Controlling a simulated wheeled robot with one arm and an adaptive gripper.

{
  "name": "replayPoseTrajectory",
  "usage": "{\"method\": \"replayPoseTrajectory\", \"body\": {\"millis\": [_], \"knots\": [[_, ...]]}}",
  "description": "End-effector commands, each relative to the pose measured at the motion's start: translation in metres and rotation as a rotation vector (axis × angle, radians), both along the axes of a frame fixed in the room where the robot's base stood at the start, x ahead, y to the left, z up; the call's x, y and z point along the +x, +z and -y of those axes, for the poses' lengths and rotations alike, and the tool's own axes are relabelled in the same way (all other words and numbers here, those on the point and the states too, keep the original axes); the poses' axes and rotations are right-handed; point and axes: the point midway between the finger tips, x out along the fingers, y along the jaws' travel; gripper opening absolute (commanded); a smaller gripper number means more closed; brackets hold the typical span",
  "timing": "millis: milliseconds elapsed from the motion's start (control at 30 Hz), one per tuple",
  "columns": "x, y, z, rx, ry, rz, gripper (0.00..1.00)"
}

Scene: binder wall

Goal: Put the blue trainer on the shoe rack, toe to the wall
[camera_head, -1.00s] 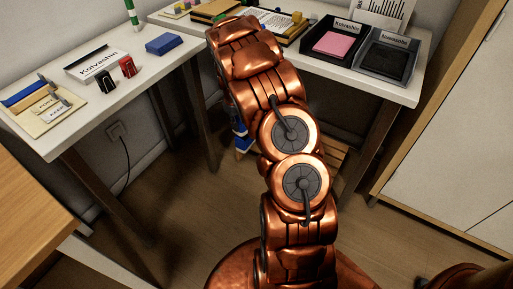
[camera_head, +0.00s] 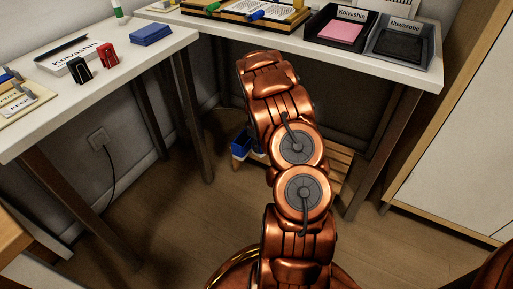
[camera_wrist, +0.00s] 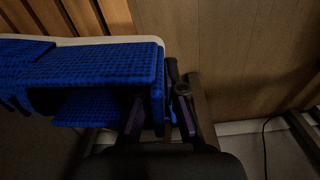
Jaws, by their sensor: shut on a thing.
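The blue trainer (camera_wrist: 95,65) fills the left of the wrist view, its textured blue upper edged by a pale sole. My gripper (camera_wrist: 160,105) is shut on its end nearest the camera. In the head view a small part of the blue trainer (camera_head: 240,146) shows just left of my arm, low under the desk; my arm hides the rest of it and my gripper. The wooden slatted shoe rack (camera_head: 338,165) stands under the desk, partly behind my arm. I cannot tell whether the trainer touches the rack.
The white desk (camera_head: 225,27) overhangs the rack, with dark legs on both sides. A second white desk (camera_head: 45,122) stands at the left. A pale cabinet (camera_head: 455,150) is at the right. A cable hangs from a wall socket (camera_head: 98,138). Wooden floor is clear in front.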

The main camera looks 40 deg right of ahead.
Motion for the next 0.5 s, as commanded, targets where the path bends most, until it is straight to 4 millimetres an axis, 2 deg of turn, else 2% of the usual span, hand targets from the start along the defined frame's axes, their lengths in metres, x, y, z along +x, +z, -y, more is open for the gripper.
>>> {"method": "replayPoseTrajectory", "body": {"millis": [367,500], "knots": [[-0.001,0.003,-0.002,0.001,0.002,0.001,0.0],[0.0,-0.009,-0.002,0.0,0.004,0.0,0.0]]}}
